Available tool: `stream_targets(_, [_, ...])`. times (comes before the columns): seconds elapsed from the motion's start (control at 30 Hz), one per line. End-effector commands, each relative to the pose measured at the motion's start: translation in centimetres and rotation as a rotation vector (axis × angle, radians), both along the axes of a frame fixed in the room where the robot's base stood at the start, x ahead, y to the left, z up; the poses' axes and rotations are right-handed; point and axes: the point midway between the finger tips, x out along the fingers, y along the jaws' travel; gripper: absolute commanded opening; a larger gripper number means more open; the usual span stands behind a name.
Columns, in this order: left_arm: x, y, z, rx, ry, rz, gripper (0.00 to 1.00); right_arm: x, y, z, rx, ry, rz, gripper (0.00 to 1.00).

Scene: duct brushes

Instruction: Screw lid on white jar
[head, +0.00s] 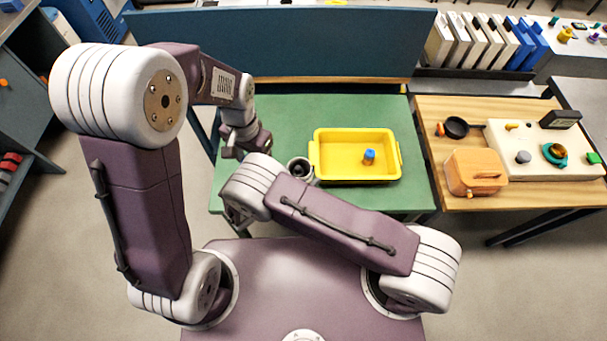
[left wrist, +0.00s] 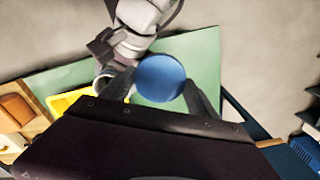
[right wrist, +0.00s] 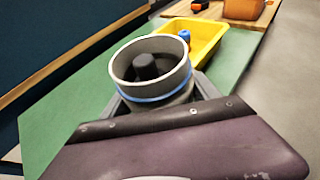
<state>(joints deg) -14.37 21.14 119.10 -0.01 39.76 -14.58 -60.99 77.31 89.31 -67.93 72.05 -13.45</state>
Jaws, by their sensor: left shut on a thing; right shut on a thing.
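A blue round lid (left wrist: 160,76) is between the fingers of my left gripper (left wrist: 163,88), which is shut on it. In the head view my left gripper (head: 243,145) is over the left part of the green table, and I cannot make out the lid there. The jar (right wrist: 150,72) looks grey-white, open at the top, with a blue band and a dark knob-like thing inside. My right gripper (right wrist: 158,100) is shut around its sides. In the head view the jar (head: 300,167) is left of the yellow tray, upright; my right forearm hides the gripper. Lid and jar are apart.
The yellow tray (head: 325,175) on the green table (head: 290,108) holds a small blue-topped item (head: 369,157). A blue partition (head: 270,45) stands behind. A wooden table (head: 450,110) at right bears an orange box (head: 475,172) and other items.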

Motion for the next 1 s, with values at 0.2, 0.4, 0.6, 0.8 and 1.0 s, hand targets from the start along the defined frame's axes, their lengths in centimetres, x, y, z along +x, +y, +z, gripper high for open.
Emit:
stream_targets(0.2, [0.0,0.0,0.0,0.000,0.000,0.000,0.30,0.0,0.0,0.0,-0.001,-0.001,0.000,0.42])
stream_targets(0.4, [0.0,0.0,0.0,0.000,0.000,0.000,0.30,0.0,0.0,0.0,0.000,-0.001,0.001,0.00])
stream_targets(0.6, [0.0,0.0,0.0,0.000,0.000,0.000,0.30,0.0,0.0,0.0,0.000,-0.001,0.001,0.00])
stream_targets(0.8, [0.0,0.4,-0.3,0.001,0.001,0.027,0.30,0.2,-0.8,0.5,-0.002,-0.005,-0.005,0.00])
stream_targets(1.0, [0.2,2.5,-1.6,0.000,0.002,0.154,0.30,0.8,-5.0,2.6,-0.012,-0.018,-0.029,0.00])
